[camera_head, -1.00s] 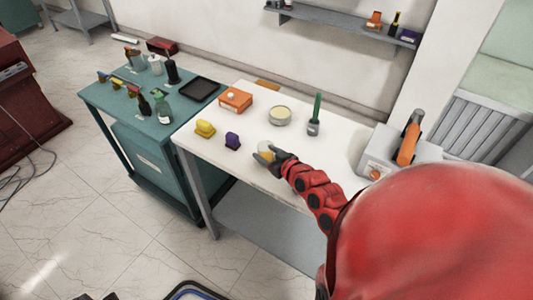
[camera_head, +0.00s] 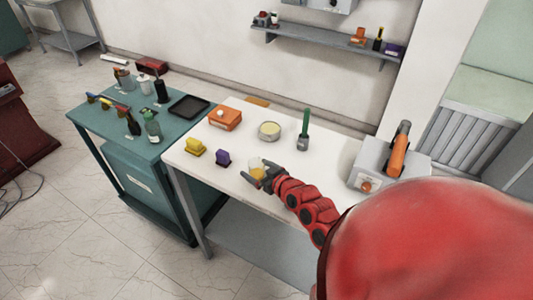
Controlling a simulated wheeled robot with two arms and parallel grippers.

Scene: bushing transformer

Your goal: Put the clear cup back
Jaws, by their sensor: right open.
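A small clear cup (camera_head: 255,163) with a yellowish look stands on the white table (camera_head: 300,168) near its front edge. My right gripper (camera_head: 256,173) is open at the cup, its fingers close around or beside it. I cannot tell whether the fingers touch the cup, and they hide part of it. My red right arm comes in from the lower right. My left gripper is not in view.
A purple block (camera_head: 223,158) and a yellow block (camera_head: 195,147) stand left of the cup. An orange box (camera_head: 225,117), a round dish (camera_head: 269,131) and a green-handled tool (camera_head: 304,131) stand behind. A grey machine (camera_head: 373,165) is at right.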

